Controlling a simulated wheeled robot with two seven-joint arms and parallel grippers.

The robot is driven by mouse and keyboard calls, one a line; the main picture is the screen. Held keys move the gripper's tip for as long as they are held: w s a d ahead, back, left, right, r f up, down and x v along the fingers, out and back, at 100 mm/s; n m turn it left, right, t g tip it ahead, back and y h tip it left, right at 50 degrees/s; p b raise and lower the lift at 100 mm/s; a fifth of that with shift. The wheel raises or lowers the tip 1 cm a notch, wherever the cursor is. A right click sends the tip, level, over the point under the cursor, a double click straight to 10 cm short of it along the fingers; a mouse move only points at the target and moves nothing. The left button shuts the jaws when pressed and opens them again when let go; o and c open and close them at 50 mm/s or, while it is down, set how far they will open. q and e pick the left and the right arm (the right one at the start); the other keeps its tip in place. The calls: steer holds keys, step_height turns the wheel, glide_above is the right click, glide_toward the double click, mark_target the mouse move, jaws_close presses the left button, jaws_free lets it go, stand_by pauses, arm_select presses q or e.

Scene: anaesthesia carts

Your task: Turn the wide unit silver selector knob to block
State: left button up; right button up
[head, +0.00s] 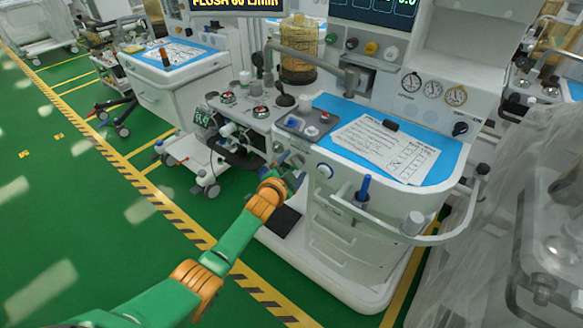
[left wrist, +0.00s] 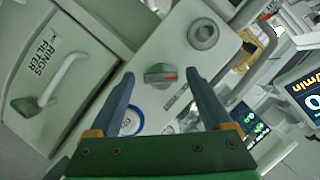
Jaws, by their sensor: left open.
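The silver selector knob (left wrist: 160,75) shows in the left wrist view as a grey bar-shaped knob with a red and a green mark beside it on a pale panel. My left gripper (left wrist: 159,73) is open, with one finger on each side of the knob in that view. I cannot tell whether the fingers touch it. In the head view my left gripper (head: 291,168) is at the left front side of the big white unit (head: 345,215) with the blue top. The knob cannot be made out there. My right gripper is not in view.
Beside the knob are a round grey fitting (left wrist: 203,33) and a blue-ringed dial (left wrist: 132,122), partly behind a finger. A drawer handle (left wrist: 62,80) sticks out at left. A white rail (head: 440,238) runs along the unit's front. Green floor (head: 90,210) is clear at left.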

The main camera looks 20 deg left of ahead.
arm_select(q)
steer(key=p+v, duration=0.3)
steer(key=v, duration=0.3)
steer(key=shift+s, duration=0.35)
steer(key=shift+r, duration=0.15)
